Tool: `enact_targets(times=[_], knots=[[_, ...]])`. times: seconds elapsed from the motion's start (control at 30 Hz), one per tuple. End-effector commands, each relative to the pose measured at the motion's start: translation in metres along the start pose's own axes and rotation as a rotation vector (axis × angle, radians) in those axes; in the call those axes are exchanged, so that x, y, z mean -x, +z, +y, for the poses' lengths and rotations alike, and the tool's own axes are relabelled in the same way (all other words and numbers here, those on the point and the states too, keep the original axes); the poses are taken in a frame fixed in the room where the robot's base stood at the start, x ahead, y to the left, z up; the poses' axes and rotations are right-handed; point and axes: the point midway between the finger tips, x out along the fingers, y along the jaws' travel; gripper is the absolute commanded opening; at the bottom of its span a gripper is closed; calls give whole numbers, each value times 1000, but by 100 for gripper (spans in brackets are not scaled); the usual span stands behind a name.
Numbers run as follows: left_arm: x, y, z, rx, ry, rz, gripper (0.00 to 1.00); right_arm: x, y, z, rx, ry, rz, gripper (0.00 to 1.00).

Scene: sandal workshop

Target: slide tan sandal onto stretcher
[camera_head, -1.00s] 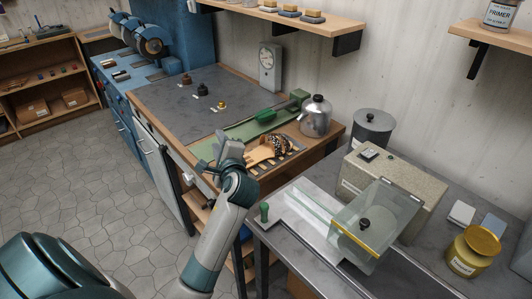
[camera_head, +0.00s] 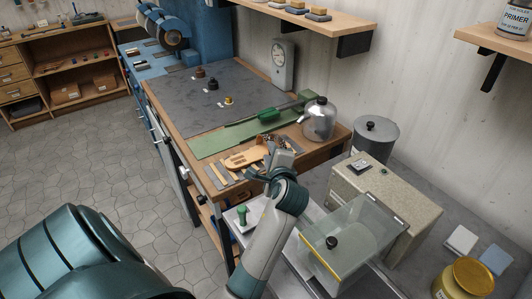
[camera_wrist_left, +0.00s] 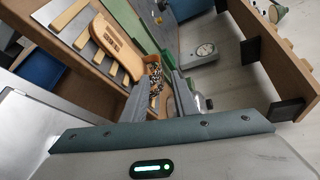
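A tan sandal sole (camera_head: 243,158) with a dark stamp lies flat on slats on the wooden bench; it also shows in the left wrist view (camera_wrist_left: 118,48). A leopard-patterned strap (camera_head: 278,147) shows just right of it, partly hidden by my gripper. My left gripper (camera_head: 282,160) is over the bench's front edge, right of the sole. In the left wrist view its fingers (camera_wrist_left: 162,95) stand apart, with the patterned strap (camera_wrist_left: 153,72) and a tan piece showing beyond the gap. Contact cannot be told. I cannot make out the stretcher for certain. My right gripper is out of view.
A metal kettle-like pot (camera_head: 319,120) stands right of the sandal. A shelf (camera_head: 320,30) overhangs the back.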

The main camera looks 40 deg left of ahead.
Motion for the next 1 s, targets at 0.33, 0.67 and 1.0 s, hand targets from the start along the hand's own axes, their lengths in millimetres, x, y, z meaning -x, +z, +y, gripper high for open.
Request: enact_targets(times=[0.33,0.67,1.0], knots=[[-2,0,0,-1,0,-1,26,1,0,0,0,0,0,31],[-41,1,-2,-3,1,-2,26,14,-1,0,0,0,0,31],[-68,0,0,-1,0,-1,26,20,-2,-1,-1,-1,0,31]])
